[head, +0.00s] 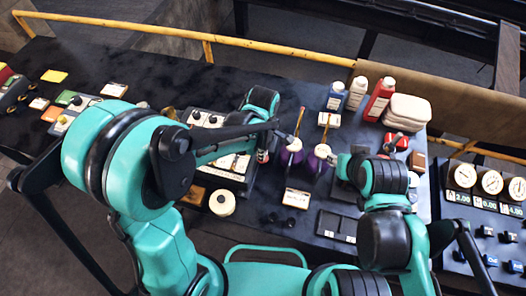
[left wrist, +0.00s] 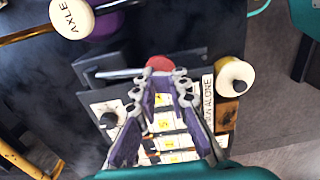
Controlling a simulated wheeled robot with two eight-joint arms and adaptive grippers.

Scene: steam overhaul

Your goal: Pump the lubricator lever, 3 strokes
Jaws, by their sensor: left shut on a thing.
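The lubricator lever shows in the left wrist view as a thin metal rod (left wrist: 118,73) with a red knob (left wrist: 160,63) at its end. My left gripper (left wrist: 163,84) is shut at the red knob; its fingers hide part of the grip. In the head view the knob is a small red spot (head: 262,156) below my left wrist, and my left gripper (head: 263,147) is mostly hidden there. A dark unit with pale tags (head: 236,164) lies beside it. My right gripper (head: 332,158) is near a purple oil can (head: 318,161); its fingers are too small to read.
Another purple can (head: 291,154) stands close to the left gripper. A cream round label reading AXLE (left wrist: 72,17) is close in the wrist view. Bottles (head: 380,99) and folded cloths (head: 407,112) stand at the back right. A yellow rail (head: 270,45) runs behind.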

